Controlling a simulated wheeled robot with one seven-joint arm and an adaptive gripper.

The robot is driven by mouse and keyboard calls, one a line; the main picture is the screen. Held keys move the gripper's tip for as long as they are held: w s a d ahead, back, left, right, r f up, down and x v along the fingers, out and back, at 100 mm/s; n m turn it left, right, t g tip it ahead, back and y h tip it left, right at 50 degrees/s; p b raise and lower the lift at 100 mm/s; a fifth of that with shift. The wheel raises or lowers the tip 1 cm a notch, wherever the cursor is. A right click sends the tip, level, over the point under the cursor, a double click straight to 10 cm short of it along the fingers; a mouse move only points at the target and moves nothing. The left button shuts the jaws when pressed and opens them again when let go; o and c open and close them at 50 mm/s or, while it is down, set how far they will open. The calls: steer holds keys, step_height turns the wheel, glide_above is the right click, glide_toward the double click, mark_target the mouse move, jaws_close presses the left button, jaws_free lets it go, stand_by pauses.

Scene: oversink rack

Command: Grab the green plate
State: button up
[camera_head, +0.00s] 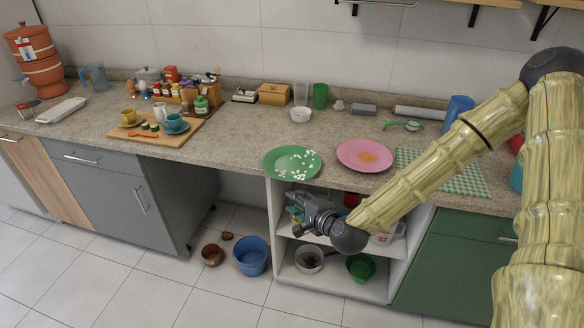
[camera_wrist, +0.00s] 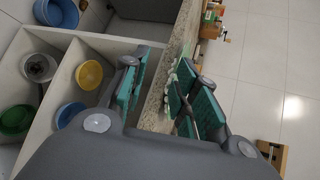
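The green plate (camera_head: 292,162) lies on the counter near its front edge, with white bits scattered on it. My gripper (camera_head: 304,213) is in front of the cabinet shelves, below and slightly right of the plate, and apart from it. In the wrist view my gripper (camera_wrist: 158,82) shows its two fingers with teal pads spread apart, with nothing held. The counter's edge shows between and beyond the fingers. A pale green speckled sliver by the right finger may be the plate's rim, partly hidden.
A pink plate (camera_head: 365,155) lies just right of the green plate. A wooden board (camera_head: 155,130) with cups is further left. Open shelves (camera_head: 330,281) hold bowls below. A blue bucket (camera_head: 251,256) stands on the floor.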

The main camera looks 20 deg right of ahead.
mark_target(283, 179)
steer(key=shift+m+t, duration=0.6)
steer(key=shift+w+a+f+p, duration=0.1)
steer(key=shift+w+p, duration=0.45)
steer(key=shift+w, duration=1.4)
steer(key=shift+w+a+f+p, duration=0.1)
steer(key=shift+w+p, duration=0.4)
steer(key=shift+w, duration=1.45)
steer(key=shift+w+a+f+p, duration=0.1)
steer(key=shift+w+p, duration=0.45)
steer(key=shift+w, duration=1.4)
steer(key=shift+c, duration=0.3)
steer(key=shift+r, duration=0.1)
jaws_close()
